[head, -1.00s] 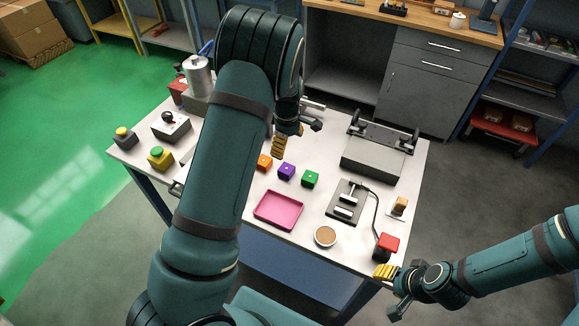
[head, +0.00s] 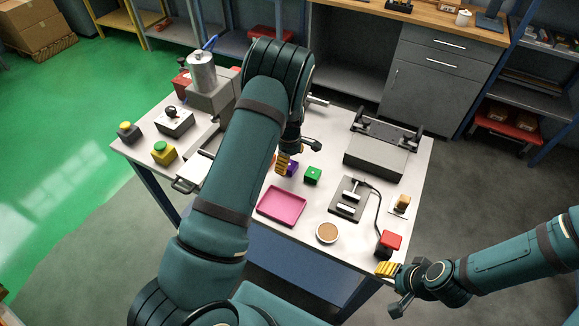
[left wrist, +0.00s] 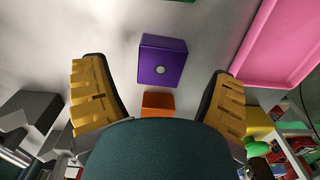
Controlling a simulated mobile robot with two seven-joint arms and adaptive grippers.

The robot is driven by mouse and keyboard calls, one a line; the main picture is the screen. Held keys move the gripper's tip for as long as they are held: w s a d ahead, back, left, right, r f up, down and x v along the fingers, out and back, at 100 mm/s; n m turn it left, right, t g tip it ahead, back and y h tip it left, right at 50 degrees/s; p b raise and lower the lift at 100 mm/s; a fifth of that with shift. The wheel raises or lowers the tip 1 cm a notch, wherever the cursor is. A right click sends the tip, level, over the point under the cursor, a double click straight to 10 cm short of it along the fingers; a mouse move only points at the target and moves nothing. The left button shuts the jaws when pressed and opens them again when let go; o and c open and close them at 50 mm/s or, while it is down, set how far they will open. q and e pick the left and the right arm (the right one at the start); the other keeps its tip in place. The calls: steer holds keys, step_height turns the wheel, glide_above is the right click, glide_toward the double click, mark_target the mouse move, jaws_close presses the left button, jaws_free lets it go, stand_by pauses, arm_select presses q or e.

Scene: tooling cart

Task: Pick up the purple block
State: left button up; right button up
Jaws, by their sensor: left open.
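The purple block (head: 292,169) sits on the white table, partly hidden behind my left gripper (head: 284,163) in the head view. In the left wrist view the purple block (left wrist: 163,61) shows whole, with a pale round dot on its face, ahead of and between the fingertips. My left gripper (left wrist: 158,92) is open and empty, its yellow fingers spread apart to either side. An orange block (left wrist: 158,104) shows nearer, partly hidden by the dark gripper body. My right gripper (head: 388,283) is by the table's front right corner; its jaw state is unclear.
A grey machine (head: 375,158) and a lever fixture (head: 348,198) stand to the right.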

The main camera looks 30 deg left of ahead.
arm_select(q)
step_height(320, 180, down, 3)
steer(key=shift+r, duration=0.1)
steer(key=c, duration=1.4)
steer(key=shift+r, duration=0.1)
step_height(320, 180, up, 12)
steer(key=p, duration=0.1)
step_height(320, 180, up, 4)
steer(key=p, duration=0.2)
glide_above(290, 164)
steer(key=shift+a, duration=0.1)
